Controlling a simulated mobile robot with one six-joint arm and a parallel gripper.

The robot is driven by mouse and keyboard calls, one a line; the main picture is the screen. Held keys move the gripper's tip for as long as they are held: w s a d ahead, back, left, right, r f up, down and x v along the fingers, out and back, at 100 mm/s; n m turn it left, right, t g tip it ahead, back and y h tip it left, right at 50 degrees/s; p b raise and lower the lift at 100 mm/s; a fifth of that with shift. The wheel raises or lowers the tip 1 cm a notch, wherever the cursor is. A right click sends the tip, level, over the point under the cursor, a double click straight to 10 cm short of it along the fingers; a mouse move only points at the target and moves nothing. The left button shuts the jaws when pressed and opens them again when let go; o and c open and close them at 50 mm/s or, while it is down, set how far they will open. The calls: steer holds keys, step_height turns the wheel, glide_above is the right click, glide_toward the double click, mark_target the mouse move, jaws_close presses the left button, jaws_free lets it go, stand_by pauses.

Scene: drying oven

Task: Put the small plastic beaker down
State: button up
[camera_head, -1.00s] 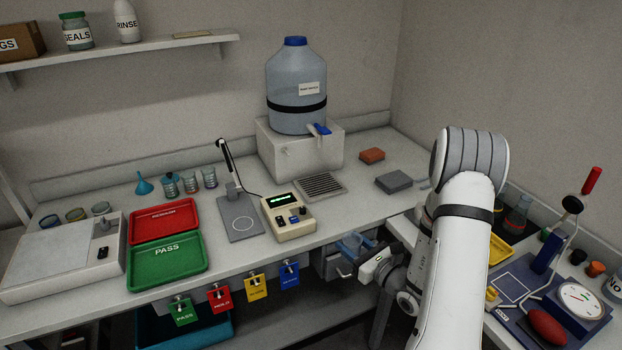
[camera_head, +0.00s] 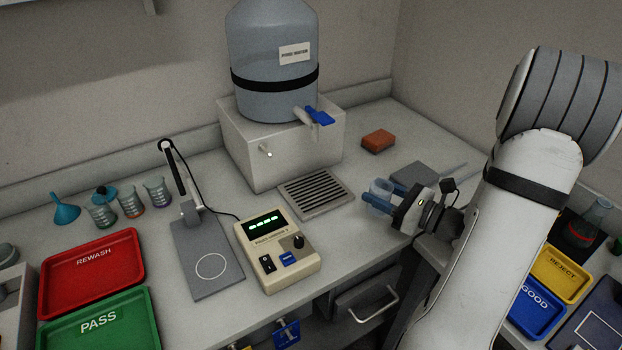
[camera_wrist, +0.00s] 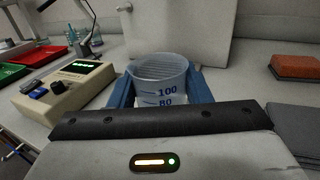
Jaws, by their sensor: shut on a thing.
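The small plastic beaker (camera_head: 380,189) is translucent and sits between the blue fingers of my gripper (camera_head: 378,201) in the head view. In the wrist view the beaker (camera_wrist: 160,80) is upright, with blue marks reading 100 and 80 on its near side. The blue fingertips of my gripper (camera_wrist: 160,90) are shut on it, one on each side. The beaker is just right of the slotted drain grate (camera_head: 315,193), over the bench. I cannot tell whether its base touches the bench; its lower part is hidden.
A large water jug (camera_head: 275,60) with a blue tap (camera_head: 318,116) stands on a white box (camera_head: 285,150) behind the grate. A beige meter (camera_head: 277,255) is to the left. An orange sponge (camera_head: 378,140) and grey pad (camera_head: 412,174) lie nearby. Bare bench lies between meter and gripper.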

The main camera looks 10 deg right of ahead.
steer(key=p+x, duration=0.1)
steer(key=x, duration=1.6)
steer(key=shift+w+a+p, duration=0.15)
steer(key=shift+a+p, duration=0.25)
steer(key=shift+w, duration=0.1)
steer(key=shift+f, duration=1.7)
steer(key=shift+f, duration=0.25)
steer(key=o, duration=1)
steer(key=shift+r, duration=0.1)
steer(key=shift+o, duration=0.2)
steer(key=shift+r, duration=0.1)
